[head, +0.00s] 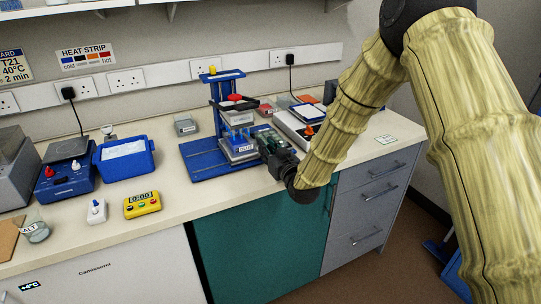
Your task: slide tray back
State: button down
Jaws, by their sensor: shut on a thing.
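A blue stand (190,158) with an upright column and a red-topped head stands on the bench. Its tray (240,155), pale with a label on its front and blue pieces on top, sits low under the head. My gripper (262,141) comes in from the right, at the tray's right side, and is shut on it. The dark gripper body hides the tray's right end and the exact contact of the fingertips.
A blue tub (124,160), a blue heater device (65,178) and a yellow timer (142,204) stand left of the stand. A white device (297,128) stands close behind my gripper. Bench space in front of the stand is clear.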

jog(key=shift+w+d, duration=0.1)
jog(key=shift+d, duration=0.05)
jog(key=c, duration=1.3)
grip_release()
jog(key=shift+d, duration=0.25)
jog(key=shift+a, duration=0.1)
jog(key=shift+a, duration=0.15)
jog(key=v, duration=1.2)
